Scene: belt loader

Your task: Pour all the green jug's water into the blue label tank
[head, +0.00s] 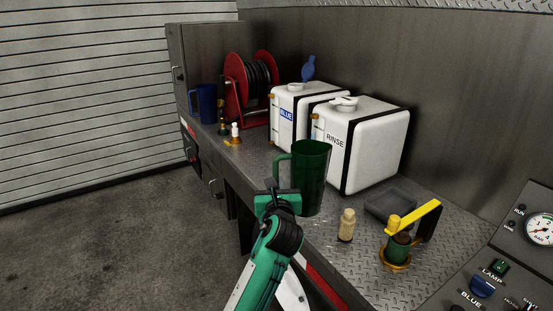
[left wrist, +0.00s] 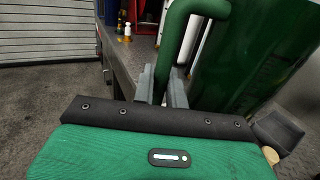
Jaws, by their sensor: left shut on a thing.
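The green jug (head: 311,174) is upright at the front of the metal deck, in front of the tank labelled RINSE. My left gripper (head: 279,192) is shut on the jug's handle; the handle (left wrist: 169,62) runs between the fingers (left wrist: 162,88) in the left wrist view. I cannot tell whether the jug's base touches the deck, nor see the water in it. The white tank with the blue BLUE label (head: 286,129) stands farther back, left of the RINSE tank. A blue funnel or cap (head: 308,67) shows above it. My right gripper is not in view.
The white RINSE tank (head: 371,150) stands close behind the jug. A blue jug (head: 207,103) and a red hose reel (head: 233,95) are at the far end. A tan bottle (head: 346,226), a grey tray (head: 385,204) and a yellow-handled valve (head: 398,246) are to the right.

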